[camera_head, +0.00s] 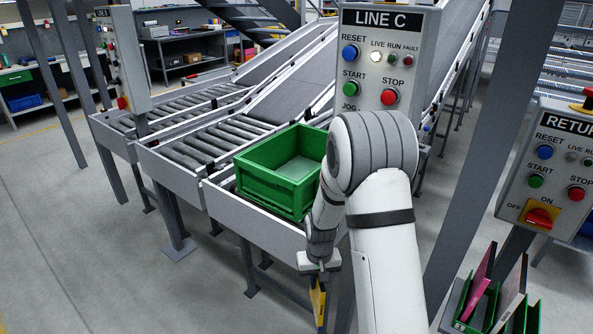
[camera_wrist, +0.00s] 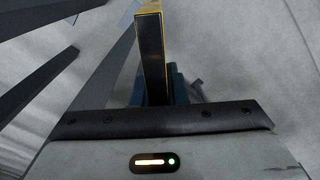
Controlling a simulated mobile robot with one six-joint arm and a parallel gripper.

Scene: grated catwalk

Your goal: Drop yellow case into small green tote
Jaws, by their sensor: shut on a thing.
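The yellow case (camera_wrist: 152,50) is thin, with yellow edges and a dark face, and stands out from between the fingers of my gripper in the wrist view. In the head view the case (camera_head: 318,302) hangs below my gripper (camera_head: 318,272), which is shut on it. The small green tote (camera_head: 272,194) sits on the end of the roller conveyor, open at the top and empty where I can see inside. My gripper is below and right of the tote in the picture, in front of the conveyor's end. My arm hides the tote's right edge.
The LINE C control panel (camera_head: 385,60) stands behind my arm. A second control panel (camera_head: 548,165) is at the right, above green holders (camera_head: 490,305) with flat items. Grey posts (camera_head: 490,140) rise nearby. Clear floor (camera_head: 120,270) lies at the left.

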